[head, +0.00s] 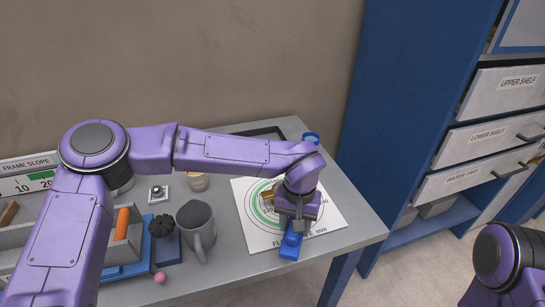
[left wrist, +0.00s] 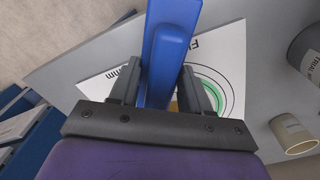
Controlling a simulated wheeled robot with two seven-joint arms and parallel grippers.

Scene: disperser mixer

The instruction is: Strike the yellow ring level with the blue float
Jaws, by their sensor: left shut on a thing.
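My left gripper (head: 296,222) is shut on the blue float (head: 290,246), over the front right part of the printed flow-table sheet (head: 325,212). In the left wrist view the float (left wrist: 166,60) runs as a long blue bar between the two fingers (left wrist: 160,88). A small part of the yellow ring (head: 267,193) shows at the middle of the sheet's circles, beside my wrist. Most of the ring is hidden by my arm, and its fill cannot be seen. In the left wrist view only a yellow sliver (left wrist: 173,106) shows behind the float. My right gripper is out of view.
A grey mug (head: 196,228) stands left of the sheet, with a small beige cup (head: 197,182) behind it. A blue tray with an orange-handled item (head: 122,222) and a black knob (head: 162,226) lies further left. A blue cabinet (head: 400,100) stands beyond the table's right edge.

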